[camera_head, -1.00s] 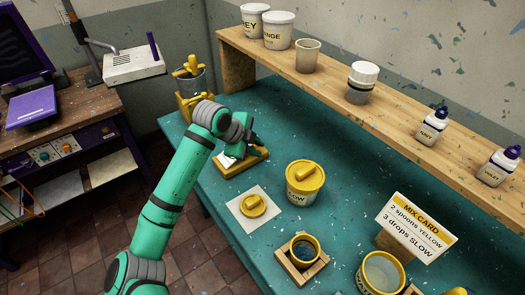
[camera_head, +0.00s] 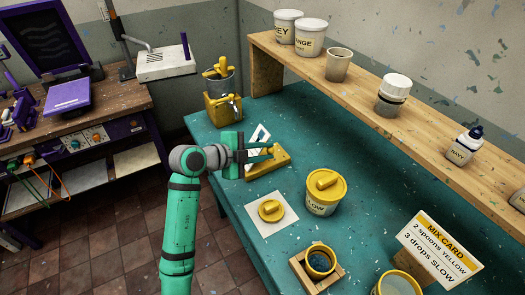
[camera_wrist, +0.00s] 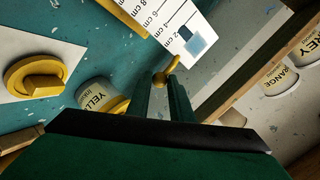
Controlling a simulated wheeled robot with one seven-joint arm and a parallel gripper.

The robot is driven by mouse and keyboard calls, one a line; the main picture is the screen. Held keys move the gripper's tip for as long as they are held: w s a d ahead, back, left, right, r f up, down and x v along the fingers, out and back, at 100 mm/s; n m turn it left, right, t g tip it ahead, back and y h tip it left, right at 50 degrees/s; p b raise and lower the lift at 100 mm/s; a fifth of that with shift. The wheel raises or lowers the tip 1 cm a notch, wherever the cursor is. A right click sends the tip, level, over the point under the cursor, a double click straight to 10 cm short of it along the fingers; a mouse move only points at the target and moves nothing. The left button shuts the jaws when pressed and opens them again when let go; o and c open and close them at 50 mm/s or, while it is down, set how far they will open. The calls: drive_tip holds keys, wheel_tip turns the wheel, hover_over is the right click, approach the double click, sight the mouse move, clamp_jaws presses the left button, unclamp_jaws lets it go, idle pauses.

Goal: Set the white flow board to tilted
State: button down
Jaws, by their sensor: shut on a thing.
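The white flow board (camera_head: 260,134) shows in the head view just behind my gripper, on a yellow base (camera_head: 270,164) on the teal table. It looks raised at an angle, though my gripper hides part of it. In the wrist view the board (camera_wrist: 183,24) shows a printed cm scale and a blue-grey patch. My gripper (camera_head: 268,151) reaches in from the left above the base. In the wrist view it (camera_wrist: 163,84) is shut on a small yellow knob (camera_wrist: 165,73) by the board's lower edge.
A yellow-lidded tub (camera_head: 323,194) and a yellow lid on a white sheet (camera_head: 288,222) stand nearer. A wooden shelf (camera_head: 365,93) with tubs runs along the right. Bare table lies right of the base.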

drive_tip(key=shift+s+f, duration=0.1)
drive_tip(key=c, duration=1.6)
unclamp_jaws()
drive_tip(key=v, duration=1)
drive_tip(key=shift+s+a, duration=0.2)
drive_tip(key=shift+a, duration=0.1)
drive_tip(key=shift+w, duration=0.1)
